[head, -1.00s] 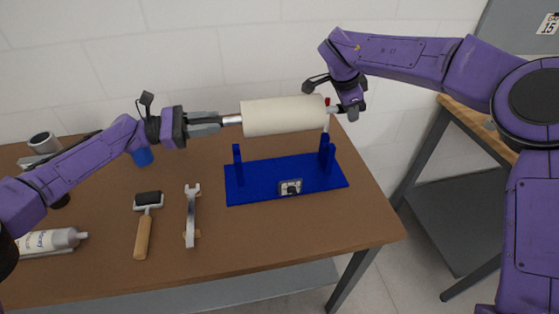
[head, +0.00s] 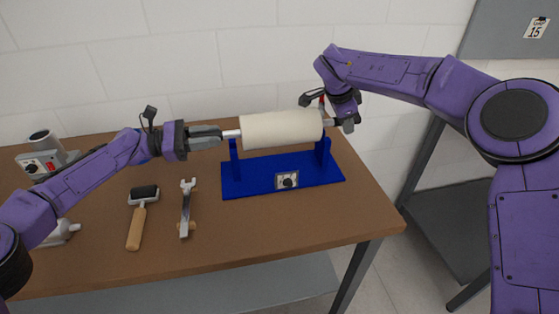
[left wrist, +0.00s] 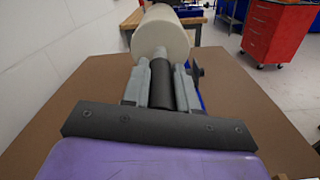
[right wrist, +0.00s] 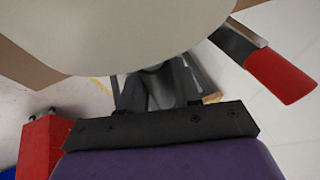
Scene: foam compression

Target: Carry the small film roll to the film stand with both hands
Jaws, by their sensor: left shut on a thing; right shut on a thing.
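The small film roll (head: 281,131) is a cream cylinder on a metal core. It lies level just above the blue film stand (head: 285,175), near the tops of its two uprights. Whether the core touches the uprights I cannot tell. My left gripper (head: 225,135) is shut on the core's left end; the left wrist view shows its fingers (left wrist: 160,85) around the core with the roll (left wrist: 160,35) beyond. My right gripper (head: 333,122) is at the core's right end, shut on it. In the right wrist view the pale roll (right wrist: 120,30) hides most of the grip.
A roller with a wooden handle (head: 137,228) and a wrench-like tool (head: 187,208) lie on the brown table (head: 290,225) in front. A grey device with a cup (head: 45,150) stands at the back left. A red-handled part (right wrist: 280,75) shows in the right wrist view.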

